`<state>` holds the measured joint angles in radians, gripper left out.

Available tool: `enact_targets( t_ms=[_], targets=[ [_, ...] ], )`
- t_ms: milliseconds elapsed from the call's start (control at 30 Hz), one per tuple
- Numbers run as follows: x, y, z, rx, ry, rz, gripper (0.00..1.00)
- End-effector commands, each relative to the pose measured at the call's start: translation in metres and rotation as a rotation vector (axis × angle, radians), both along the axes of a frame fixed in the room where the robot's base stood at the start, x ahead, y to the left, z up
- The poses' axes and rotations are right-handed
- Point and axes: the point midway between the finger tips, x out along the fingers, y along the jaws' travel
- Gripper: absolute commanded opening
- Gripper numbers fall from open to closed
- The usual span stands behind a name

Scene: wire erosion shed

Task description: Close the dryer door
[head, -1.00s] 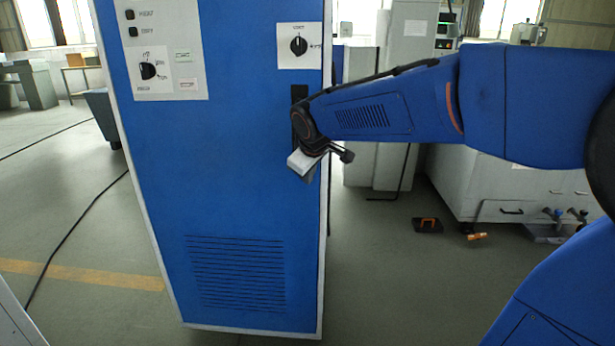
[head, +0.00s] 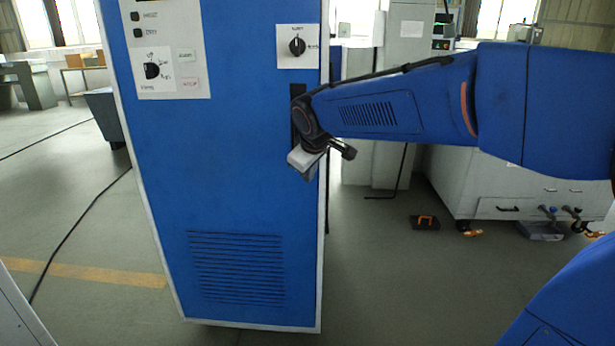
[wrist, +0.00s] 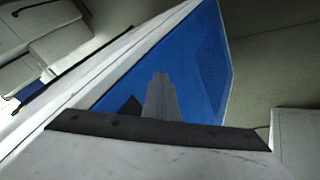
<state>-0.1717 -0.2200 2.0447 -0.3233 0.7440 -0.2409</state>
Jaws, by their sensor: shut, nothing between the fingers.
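The dryer's front is a tall blue door (head: 225,180) with pale edges. It carries a white control panel at upper left, a dial plate (head: 297,46) at upper right and louvres low down. How far it stands open cannot be told. A dark vertical handle recess (head: 298,95) lies near its right edge. My gripper (head: 304,163) is shut and empty, at the door's right edge just below the recess. Contact cannot be made out. In the wrist view, the blue door face (wrist: 205,60) fills the middle, with the grey fingers (wrist: 160,95) in front of it.
A pale machine (head: 470,185) stands behind my arm at the right. A black and orange item (head: 425,222) lies on the floor before it. A black cable (head: 75,225) and a yellow line (head: 90,273) cross the open floor at left.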

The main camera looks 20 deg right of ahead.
Motion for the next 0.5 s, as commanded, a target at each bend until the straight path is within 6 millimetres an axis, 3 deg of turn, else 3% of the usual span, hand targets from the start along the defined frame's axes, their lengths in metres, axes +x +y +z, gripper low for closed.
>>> enact_targets(
  t_ms=[500],
  targets=[
    [-0.044, -0.012, 0.059, 0.001, 0.001, 0.000, 0.00]
  ],
)
